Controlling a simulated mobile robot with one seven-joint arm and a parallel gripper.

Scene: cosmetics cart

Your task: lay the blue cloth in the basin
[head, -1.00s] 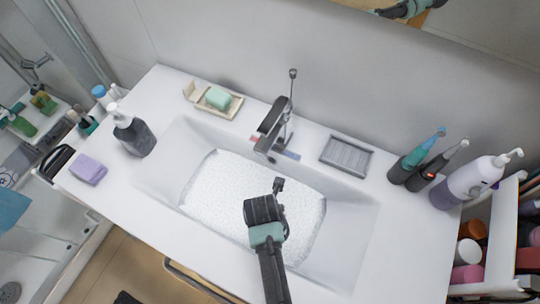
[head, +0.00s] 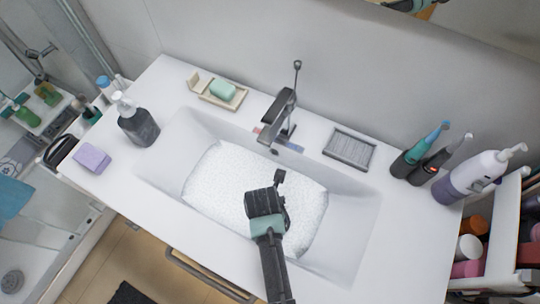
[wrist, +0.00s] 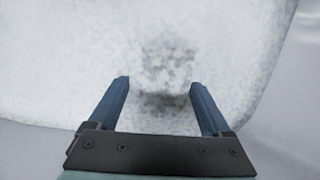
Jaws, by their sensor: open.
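A blue cloth (head: 14,199) shows at the far left edge of the head view, partly cut off by the frame, away from the counter. The basin (head: 345,235) is white and set into the counter. A white, speckled layer (head: 215,190) covers much of its floor; I cannot tell whether it is fabric or foam. My gripper (wrist: 160,88) is open over this layer, with its two blue fingers apart and no blue cloth between them. A greyish patch shows on the layer between the fingers. In the head view my arm hides part of the basin.
A faucet (head: 278,118) stands behind the basin. A dark soap bottle (head: 138,125), a purple sponge (head: 92,157) and a soap dish (head: 205,97) are at the left. A grey tray (head: 350,148), toothbrushes (head: 410,160) and a pump bottle (head: 470,180) are at the right.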

